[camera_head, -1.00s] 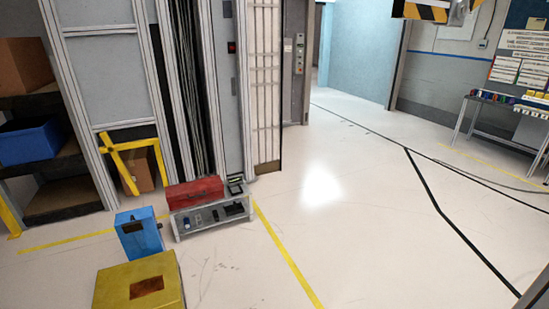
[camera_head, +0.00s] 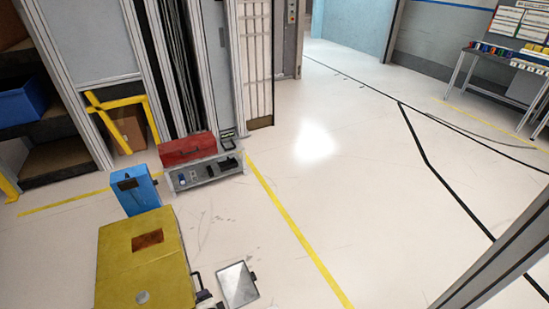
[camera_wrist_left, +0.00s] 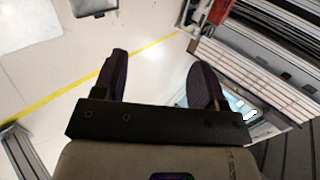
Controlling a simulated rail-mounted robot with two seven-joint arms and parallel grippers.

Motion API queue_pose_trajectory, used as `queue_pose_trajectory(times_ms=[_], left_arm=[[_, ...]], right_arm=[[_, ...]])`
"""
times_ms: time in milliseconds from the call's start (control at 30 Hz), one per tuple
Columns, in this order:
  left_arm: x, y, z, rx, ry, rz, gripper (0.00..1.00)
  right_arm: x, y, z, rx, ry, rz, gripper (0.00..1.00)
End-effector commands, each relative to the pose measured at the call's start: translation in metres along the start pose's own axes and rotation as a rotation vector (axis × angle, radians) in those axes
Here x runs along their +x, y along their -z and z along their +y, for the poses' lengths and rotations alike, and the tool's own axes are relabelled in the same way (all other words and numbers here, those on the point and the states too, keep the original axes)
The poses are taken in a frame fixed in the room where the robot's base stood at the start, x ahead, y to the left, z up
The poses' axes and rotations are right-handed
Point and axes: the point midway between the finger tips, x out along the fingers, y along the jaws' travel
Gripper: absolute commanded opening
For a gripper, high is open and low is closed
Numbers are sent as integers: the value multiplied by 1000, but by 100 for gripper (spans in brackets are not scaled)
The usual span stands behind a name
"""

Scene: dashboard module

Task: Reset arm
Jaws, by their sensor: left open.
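My left gripper (camera_wrist_left: 158,85) shows in the left wrist view with its two dark fingers spread apart and nothing between them. Pale floor lies beyond the fingers. Neither arm nor gripper can be made out in the head view, and my right gripper is not seen in any view.
A yellow box (camera_head: 150,262) stands at the lower left, with a blue case (camera_head: 135,190) behind it. A red toolbox (camera_head: 188,148) sits by a grey low unit (camera_head: 205,172). A silver plate-like object (camera_head: 238,285) lies right of the yellow box. Open floor (camera_head: 370,205) fills the middle and right.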

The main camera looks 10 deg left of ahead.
Motion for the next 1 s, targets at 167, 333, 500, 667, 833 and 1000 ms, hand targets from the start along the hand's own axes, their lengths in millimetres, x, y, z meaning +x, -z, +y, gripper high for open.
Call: queue_pose_trajectory(times_ms=[167, 333, 500, 667, 833, 1000], left_arm=[[-98, 18, -10, -295, -251, 67, 65], [-176, 11, -24, -477, -431, 168, 65], [-230, -13, -39, -636, -513, 253, 65], [-251, -48, -35, -739, -541, 219, 65], [-256, -81, 0, -777, -605, 101, 65], [-273, -107, 40, -763, -686, 2, 65]], right_arm=[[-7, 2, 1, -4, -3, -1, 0], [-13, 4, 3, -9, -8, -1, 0], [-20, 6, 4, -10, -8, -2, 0], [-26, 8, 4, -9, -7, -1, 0], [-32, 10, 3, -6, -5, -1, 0], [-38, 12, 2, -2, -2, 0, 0]])
